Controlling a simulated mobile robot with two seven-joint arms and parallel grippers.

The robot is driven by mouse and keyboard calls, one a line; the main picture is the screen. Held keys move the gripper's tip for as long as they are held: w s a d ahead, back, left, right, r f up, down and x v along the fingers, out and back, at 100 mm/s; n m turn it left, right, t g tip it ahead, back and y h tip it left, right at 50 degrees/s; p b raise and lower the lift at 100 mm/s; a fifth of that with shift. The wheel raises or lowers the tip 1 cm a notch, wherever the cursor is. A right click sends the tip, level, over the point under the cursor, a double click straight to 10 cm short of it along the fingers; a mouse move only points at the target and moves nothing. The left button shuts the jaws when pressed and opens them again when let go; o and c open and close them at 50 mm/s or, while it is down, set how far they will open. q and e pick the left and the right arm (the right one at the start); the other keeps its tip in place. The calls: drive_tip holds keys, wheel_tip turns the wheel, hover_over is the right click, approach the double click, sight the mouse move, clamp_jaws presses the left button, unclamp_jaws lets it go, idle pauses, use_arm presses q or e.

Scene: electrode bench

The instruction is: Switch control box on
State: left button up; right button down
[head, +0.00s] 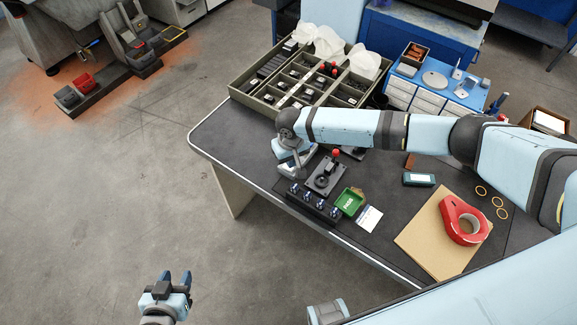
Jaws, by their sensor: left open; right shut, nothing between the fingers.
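A small grey box (322,179) with a dark fitting and a red-topped lever (335,154) stands on the dark bench top. It looks like the control box; its switch position is too small to tell. My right gripper (296,167) is shut and empty, just left of this box, at the end of the arm reaching in from the right. Its fingertips are hard to make out, and I cannot tell whether they touch anything. My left gripper (173,281) is open and empty, low over the floor in front of the bench, well away from the box.
A black strip with several blue-topped knobs (314,203), a green tray (349,201) and a white card (369,218) lie nearer the front edge. A compartmented bin (245,93) stands behind.

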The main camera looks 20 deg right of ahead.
drive_tip(key=shift+f+b, duration=0.5)
drive_tip(key=shift+f, duration=0.7)
idle(0.9)
wheel_tip(320, 180, up, 3)
drive_tip(key=p, duration=0.3)
wheel_tip(320, 180, up, 2)
drive_tip(key=p, duration=0.2)
drive_tip(key=shift+p, duration=0.3)
wheel_tip(320, 180, up, 2)
drive_tip(key=shift+r+p, duration=0.1)
drive_tip(key=shift+p, duration=1.05)
